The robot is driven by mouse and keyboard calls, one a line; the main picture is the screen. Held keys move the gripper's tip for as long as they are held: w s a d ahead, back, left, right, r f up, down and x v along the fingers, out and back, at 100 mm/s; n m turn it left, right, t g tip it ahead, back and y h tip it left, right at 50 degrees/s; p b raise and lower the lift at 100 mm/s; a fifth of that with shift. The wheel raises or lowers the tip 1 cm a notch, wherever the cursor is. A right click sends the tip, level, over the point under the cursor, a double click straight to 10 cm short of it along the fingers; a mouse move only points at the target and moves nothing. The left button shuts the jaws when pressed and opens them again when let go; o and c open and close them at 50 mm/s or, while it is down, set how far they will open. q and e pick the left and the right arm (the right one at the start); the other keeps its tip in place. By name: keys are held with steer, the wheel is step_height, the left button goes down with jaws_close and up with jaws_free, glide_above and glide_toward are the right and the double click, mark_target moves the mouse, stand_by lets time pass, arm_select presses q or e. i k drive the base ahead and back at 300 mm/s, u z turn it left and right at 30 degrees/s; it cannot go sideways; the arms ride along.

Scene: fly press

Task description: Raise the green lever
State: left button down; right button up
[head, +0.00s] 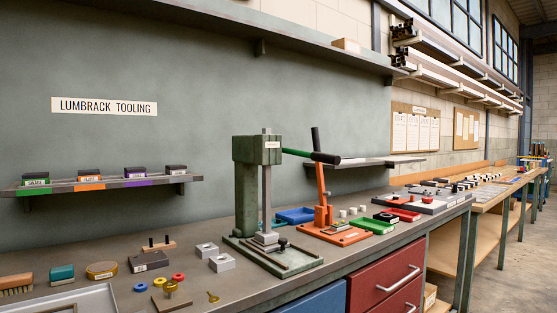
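The green press (246,185) stands on the bench near the middle of the head view, on a green base plate (300,262). Its green lever (294,152) sticks out to the right from the press head, nearly level and dipping slightly. The lever ends in a black grip (326,158). A grey ram (266,200) runs down below the head to a small block on the base. The lever's grip overlaps in the picture with the orange lever (320,185) of the press behind it. Neither of my grippers is in view.
The orange press (334,235) stands close to the right, its black-gripped handle upright. Small blocks (222,262), rings, brass parts and a brush (15,285) lie on the bench to the left. Blue (296,215) and green (372,226) trays sit behind and right. A shelf (110,185) hangs left.

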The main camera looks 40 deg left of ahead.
mark_target(333, 159)
steer(key=u, duration=1.05)
steer(key=i, duration=1)
steer(key=u, duration=0.05)
steer(key=k, duration=1)
